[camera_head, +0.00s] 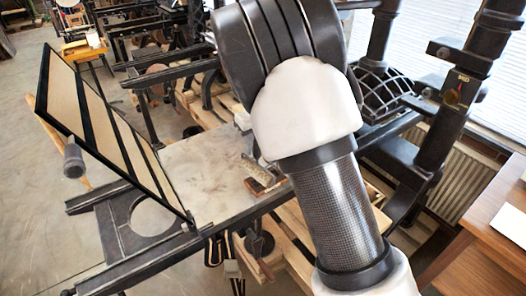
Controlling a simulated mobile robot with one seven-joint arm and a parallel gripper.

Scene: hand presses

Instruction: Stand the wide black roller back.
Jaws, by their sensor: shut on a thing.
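My own arm fills the middle and right of the head view and hides what is behind it. My gripper does not show, so what its fingers hold cannot be seen. I cannot make out a wide black roller for certain. A small brown and pale tool (262,180) lies near the right edge of the grey press bed (196,172), partly beside my arm. I cannot tell whether it is a roller or a brush.
A framed, hinged panel (98,112) stands tilted open left of the bed. Dark press rails (122,222) run below it. A tall black press (440,130) stands at right, near a wooden table (490,235). Open floor (40,220) lies at left.

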